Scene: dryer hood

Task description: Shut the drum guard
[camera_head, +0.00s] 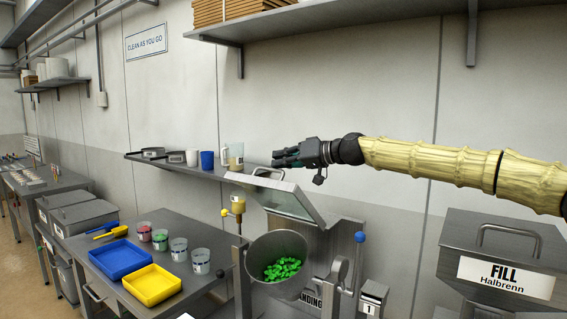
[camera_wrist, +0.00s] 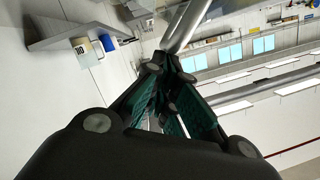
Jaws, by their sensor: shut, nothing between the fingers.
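The drum guard (camera_head: 287,199) is a clear panel in a grey metal frame, tilted up and standing open above the drum. A curved handle (camera_head: 268,172) is on its upper edge. The steel drum (camera_head: 277,258) has its mouth exposed and holds green pieces (camera_head: 283,269). My gripper (camera_head: 277,158) is shut and empty, just above and beside the guard's handle. In the wrist view, my fingertips (camera_wrist: 166,62) meet close to a shiny metal bar (camera_wrist: 184,28), which looks like that handle. I cannot tell whether they touch it.
A wall shelf (camera_head: 190,168) with cups and scoops is behind the guard. A blue-knobbed lever (camera_head: 360,238) stands right of the drum. A lidded FILL bin (camera_head: 503,258) is at the right. A table with blue (camera_head: 121,259) and yellow trays (camera_head: 152,285) and several cups is at the left.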

